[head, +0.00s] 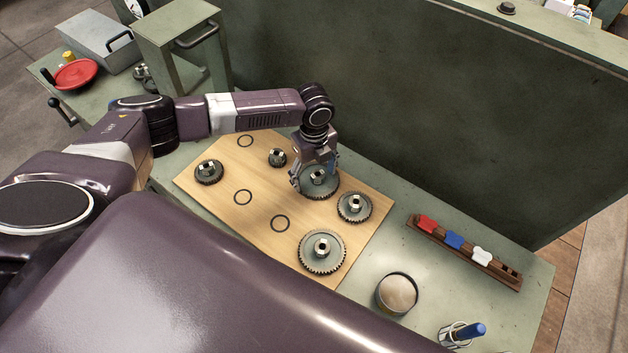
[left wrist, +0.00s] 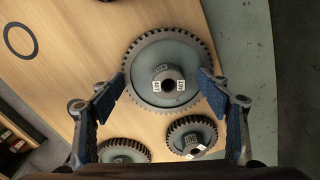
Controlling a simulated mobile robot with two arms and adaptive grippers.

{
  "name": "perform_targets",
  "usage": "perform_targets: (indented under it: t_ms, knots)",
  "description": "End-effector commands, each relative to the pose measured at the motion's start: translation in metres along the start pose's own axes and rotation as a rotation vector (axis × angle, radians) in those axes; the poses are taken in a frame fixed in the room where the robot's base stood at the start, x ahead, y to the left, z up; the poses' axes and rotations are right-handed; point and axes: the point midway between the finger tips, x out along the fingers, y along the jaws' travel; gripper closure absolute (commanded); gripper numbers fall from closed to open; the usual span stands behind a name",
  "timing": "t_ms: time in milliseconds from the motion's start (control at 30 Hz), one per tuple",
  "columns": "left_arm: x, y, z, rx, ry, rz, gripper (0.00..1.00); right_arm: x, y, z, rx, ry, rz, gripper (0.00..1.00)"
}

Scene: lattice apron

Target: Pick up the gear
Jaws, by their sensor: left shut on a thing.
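The gear (head: 320,183) is a grey toothed disc with a raised hub, at the back edge of a light wooden board (head: 262,215). My left gripper (head: 316,172) reaches down over it from above. My right gripper is not in view.
Several other gears stand on the board, the nearest (head: 355,207) close at the right. Black rings (head: 280,223) mark bare spots. A round tin (head: 397,293), a wooden rack (head: 464,252) and a cup with a blue-handled tool (head: 460,334) stand right. A green panel (head: 420,110) rises behind.

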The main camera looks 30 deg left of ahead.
Motion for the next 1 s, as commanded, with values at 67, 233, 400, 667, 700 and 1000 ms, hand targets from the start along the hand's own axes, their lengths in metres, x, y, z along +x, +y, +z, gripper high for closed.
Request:
perform_targets:
  t_ms: [67,233,400,667,700,1000]
  knots:
    - [0.007,0.004,-0.002,0.002,0.002,0.008,0.81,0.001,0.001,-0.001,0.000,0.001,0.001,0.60]
    - [0.011,0.007,-0.004,0.002,0.004,0.017,1.00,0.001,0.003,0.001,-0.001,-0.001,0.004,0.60]
    - [0.011,0.008,-0.003,0.001,0.003,0.019,1.00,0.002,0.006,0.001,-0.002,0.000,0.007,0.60]
    - [0.010,0.007,-0.002,-0.001,0.002,0.017,1.00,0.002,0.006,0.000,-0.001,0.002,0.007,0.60]
    - [0.010,0.007,-0.001,-0.001,0.001,0.017,1.00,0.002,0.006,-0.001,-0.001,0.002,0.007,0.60]
    - [-0.003,0.007,-0.001,-0.002,0.000,0.018,1.00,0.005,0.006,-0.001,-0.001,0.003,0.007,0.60]
